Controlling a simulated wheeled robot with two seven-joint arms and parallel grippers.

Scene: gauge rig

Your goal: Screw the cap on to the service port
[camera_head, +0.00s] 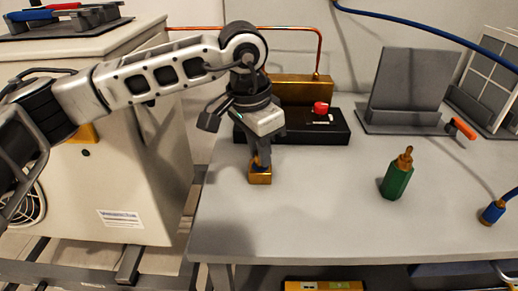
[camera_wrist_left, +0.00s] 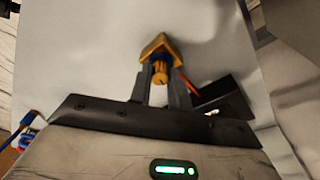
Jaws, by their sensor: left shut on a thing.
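My left gripper (camera_head: 258,158) points down over the left part of the table. It is shut on a brass piece (camera_head: 260,176), holding its narrow round stem. The wrist view shows the stem and the angular brass body (camera_wrist_left: 160,46) just past the fingertips (camera_wrist_left: 161,76). The body is at or close to the tabletop; I cannot tell if it touches. I cannot tell for sure which part is the cap or which is the service port. A green hexagonal body with a brass top (camera_head: 397,176) stands apart to the right. My right gripper is not in view.
Behind the gripper are a black base (camera_head: 290,130), a brass block (camera_head: 302,88) with a copper pipe, and a red knob (camera_head: 320,107). A blue fitting on a hose (camera_head: 492,212) is at the right. A grey stand (camera_head: 402,88) is at the back. The front middle is clear.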

